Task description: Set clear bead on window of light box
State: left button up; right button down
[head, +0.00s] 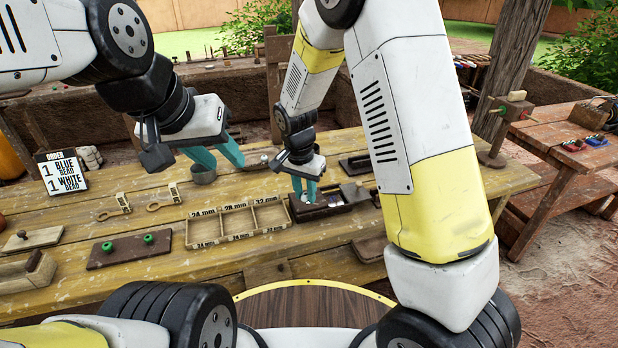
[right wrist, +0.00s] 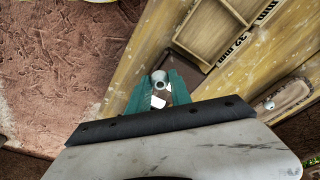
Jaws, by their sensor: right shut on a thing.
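My right gripper (head: 305,197) is shut on a small pale ring-shaped bead (right wrist: 160,76), which shows between the green fingertips in the right wrist view. The gripper (right wrist: 160,86) points down over a dark box (head: 330,209), which I take for the light box, on the wooden table. A bright white patch (right wrist: 158,102) shows between the fingers; it may be the window. I cannot tell whether the bead touches the box.
A wooden tray (head: 221,240) with compartments marked in mm stands left of the dark box. A second table (head: 570,135) stands at right.

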jog(key=w, duration=0.5)
jog(key=shift+w+d+f, duration=0.25)
jog(key=shift+d, duration=0.1)
jog(key=shift+w+f, duration=0.1)
jog(key=shift+f, duration=1.65)
jog(key=shift+f, duration=0.1)
jog(key=c, duration=1.2)
grip_release()
jog(key=shift+o, duration=0.2)
